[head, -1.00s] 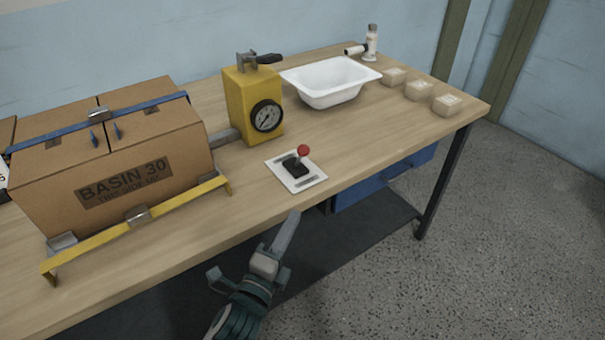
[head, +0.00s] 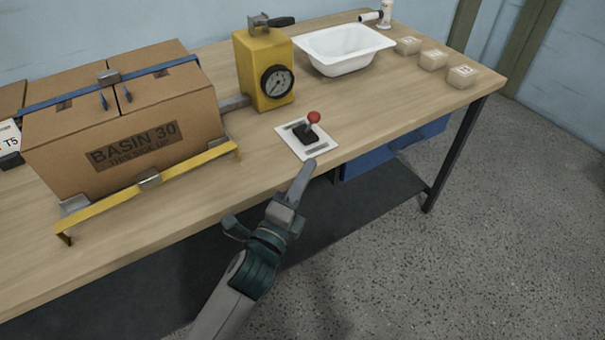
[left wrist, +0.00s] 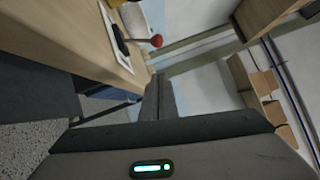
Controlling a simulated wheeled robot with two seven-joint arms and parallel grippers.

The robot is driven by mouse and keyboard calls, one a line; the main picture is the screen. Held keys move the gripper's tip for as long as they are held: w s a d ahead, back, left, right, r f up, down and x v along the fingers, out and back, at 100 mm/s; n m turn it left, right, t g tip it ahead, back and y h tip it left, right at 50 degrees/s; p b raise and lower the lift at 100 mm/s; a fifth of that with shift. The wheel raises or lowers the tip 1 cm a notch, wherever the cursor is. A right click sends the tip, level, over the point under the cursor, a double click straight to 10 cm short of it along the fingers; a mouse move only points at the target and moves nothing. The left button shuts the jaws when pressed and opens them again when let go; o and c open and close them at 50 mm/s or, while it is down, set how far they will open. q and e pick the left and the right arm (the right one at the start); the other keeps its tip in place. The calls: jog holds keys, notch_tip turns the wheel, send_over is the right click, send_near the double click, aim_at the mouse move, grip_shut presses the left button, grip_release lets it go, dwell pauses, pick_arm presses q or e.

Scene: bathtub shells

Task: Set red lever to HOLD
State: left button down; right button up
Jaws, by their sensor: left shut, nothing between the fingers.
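The red-knobbed lever (head: 313,119) stands on a black base on a white plate (head: 319,152) near the bench's front edge. The plate's markings are too small to read. The lever's red knob also shows in the left wrist view (left wrist: 156,41), ahead of the fingers and a little left. My left gripper (head: 306,168) is shut and empty, its fingertips just in front of the plate's near edge, apart from the lever. Its closed fingers also show in the left wrist view (left wrist: 158,97). My right gripper is not in view.
A yellow gauge box (head: 262,70) stands behind the lever. A strapped carton marked BASIN 30 (head: 185,115) sits left, behind a yellow rail (head: 190,168). A white basin (head: 345,62) and several small tan blocks (head: 433,60) lie farther back. The bench to the right of the plate is clear.

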aim_at(312, 124)
pick_arm(q)
jog(key=x, duration=0.3)
jog(key=a+p+x, duration=0.1)
jog(key=x, duration=0.5)
jog(key=shift+w+a+r+p, duration=0.25)
jog(key=shift+w+a+p, duration=0.05)
jog(key=shift+a+p, duration=0.1)
jog(key=shift+w+a+r, duration=0.1)
jog(key=shift+w+a, duration=0.15)
jog(key=shift+w, duration=0.35)
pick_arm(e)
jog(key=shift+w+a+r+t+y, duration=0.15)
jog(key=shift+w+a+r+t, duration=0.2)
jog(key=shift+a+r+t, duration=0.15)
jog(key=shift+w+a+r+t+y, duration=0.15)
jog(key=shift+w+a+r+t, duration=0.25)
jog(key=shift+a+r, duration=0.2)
pick_arm(q)
jog(key=shift+r+p, duration=0.1)
jog(key=shift+p, duration=0.25)
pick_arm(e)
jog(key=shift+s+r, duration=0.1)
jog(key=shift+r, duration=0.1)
